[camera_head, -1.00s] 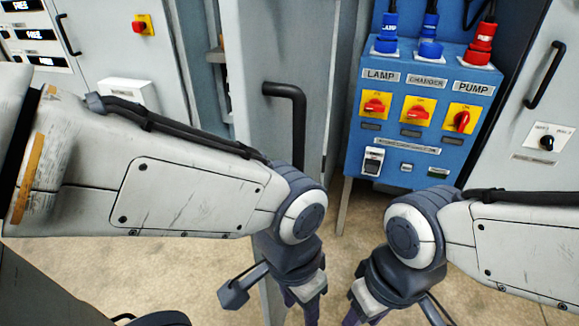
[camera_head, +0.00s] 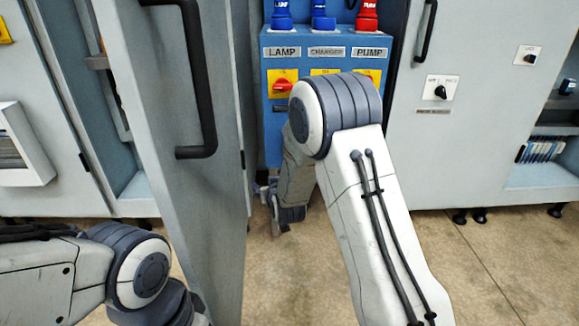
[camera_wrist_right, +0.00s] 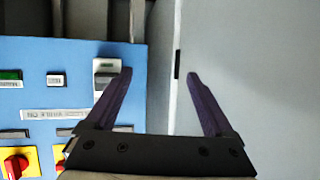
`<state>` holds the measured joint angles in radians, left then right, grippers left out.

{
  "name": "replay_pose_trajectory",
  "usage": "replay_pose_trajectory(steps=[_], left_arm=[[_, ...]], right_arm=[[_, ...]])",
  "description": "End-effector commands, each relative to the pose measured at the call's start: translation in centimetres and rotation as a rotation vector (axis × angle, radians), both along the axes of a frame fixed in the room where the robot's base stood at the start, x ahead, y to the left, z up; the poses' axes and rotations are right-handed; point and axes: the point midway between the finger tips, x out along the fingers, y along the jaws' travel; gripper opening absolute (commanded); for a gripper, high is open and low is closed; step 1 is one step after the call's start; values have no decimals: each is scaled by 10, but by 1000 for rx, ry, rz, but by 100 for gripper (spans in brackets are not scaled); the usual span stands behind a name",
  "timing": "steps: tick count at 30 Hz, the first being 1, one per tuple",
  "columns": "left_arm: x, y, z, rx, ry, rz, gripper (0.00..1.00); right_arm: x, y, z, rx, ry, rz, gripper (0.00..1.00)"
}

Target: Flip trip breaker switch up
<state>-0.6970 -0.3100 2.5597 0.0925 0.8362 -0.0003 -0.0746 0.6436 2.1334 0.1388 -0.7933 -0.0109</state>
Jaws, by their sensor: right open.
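The blue panel (camera_head: 274,50) stands at the center of the head view, with LAMP, CHARGER and PUMP labels. In the right wrist view the panel (camera_wrist_right: 60,92) appears upside down. There, a small white-and-grey breaker switch (camera_wrist_right: 104,76) sits near the panel's edge, just beside my right gripper's left finger. My right gripper (camera_wrist_right: 160,76) is open, with nothing between its dark fingers. In the head view my right arm covers the lower panel and hides the breaker switch. My left gripper is out of view; only its arm shows at bottom left.
A grey cabinet door with a black handle (camera_head: 204,90) stands open, left of the panel. A red rotary switch (camera_head: 283,86) is on the panel. Right of it stands a grey cabinet with a black knob (camera_head: 440,92). The floor at lower right is clear.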

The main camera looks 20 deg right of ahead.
Motion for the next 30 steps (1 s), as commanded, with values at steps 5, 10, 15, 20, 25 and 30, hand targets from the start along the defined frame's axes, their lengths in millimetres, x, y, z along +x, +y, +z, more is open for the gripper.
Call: replay_pose_trajectory(steps=[5, 10, 15, 20, 25, 30], left_arm=[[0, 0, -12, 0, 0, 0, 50], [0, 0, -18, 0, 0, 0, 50], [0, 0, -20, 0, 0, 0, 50], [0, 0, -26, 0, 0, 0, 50], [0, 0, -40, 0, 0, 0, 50], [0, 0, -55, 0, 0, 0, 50]], right_arm=[[43, -44, -25, -51, -349, -115, 88], [40, -74, -37, -116, -615, -192, 88], [26, -86, -42, -161, -759, -227, 88], [29, -91, -40, -171, -799, -236, 88], [53, -97, -31, -171, -802, -235, 88], [82, -106, -19, -171, -801, -235, 88]])
